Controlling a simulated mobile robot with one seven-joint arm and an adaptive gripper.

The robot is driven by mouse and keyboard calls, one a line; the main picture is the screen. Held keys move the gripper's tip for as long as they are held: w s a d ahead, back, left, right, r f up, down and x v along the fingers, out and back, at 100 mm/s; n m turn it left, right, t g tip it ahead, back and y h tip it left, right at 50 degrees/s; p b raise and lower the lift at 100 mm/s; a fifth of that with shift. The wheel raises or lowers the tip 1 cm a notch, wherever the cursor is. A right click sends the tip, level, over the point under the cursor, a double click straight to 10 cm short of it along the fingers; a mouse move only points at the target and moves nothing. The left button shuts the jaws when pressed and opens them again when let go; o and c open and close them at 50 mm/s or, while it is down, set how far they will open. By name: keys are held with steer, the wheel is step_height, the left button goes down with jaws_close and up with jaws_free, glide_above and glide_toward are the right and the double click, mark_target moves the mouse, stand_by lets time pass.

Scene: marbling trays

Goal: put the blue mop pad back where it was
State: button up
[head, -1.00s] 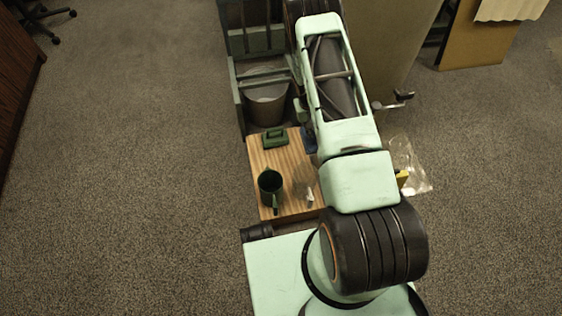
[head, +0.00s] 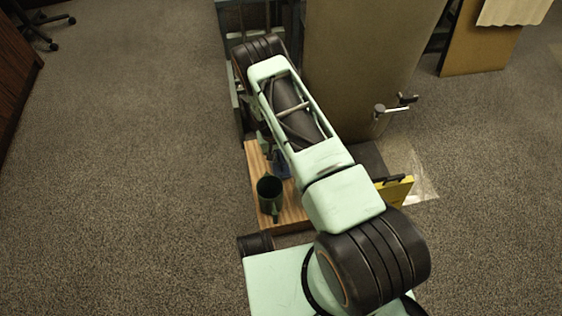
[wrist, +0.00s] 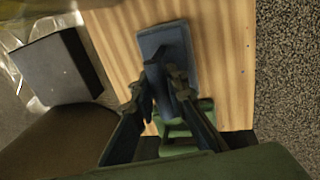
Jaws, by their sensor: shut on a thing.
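The blue mop pad (wrist: 182,55) is a flat dark-blue block with a raised grip. In the wrist view it is over the wooden tabletop (wrist: 120,35). My gripper (wrist: 160,85) is shut on its grip. Whether the pad touches the wood or hangs just above it, I cannot tell. In the head view a small part of the blue pad (head: 283,170) shows beside my arm, which hides most of the gripper.
A green block-like thing (wrist: 185,128) is partly hidden behind my gripper in the wrist view. A grey-topped dark box (wrist: 55,65) and a yellow thing (head: 398,190) stand beside the table.

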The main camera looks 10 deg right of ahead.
mark_target(275, 166)
steer(key=shift+f, duration=0.55)
steer(key=shift+f, duration=0.1)
steer(key=o, duration=0.8)
steer(key=r+p, duration=0.1)
steer(key=r, duration=0.3)
steer(key=a+r+p, duration=0.1)
steer(key=r, duration=0.3)
steer(key=a+r+p, duration=0.1)
steer(key=r+p, duration=0.1)
steer(key=r, duration=0.2)
steer(key=shift+a, duration=0.15)
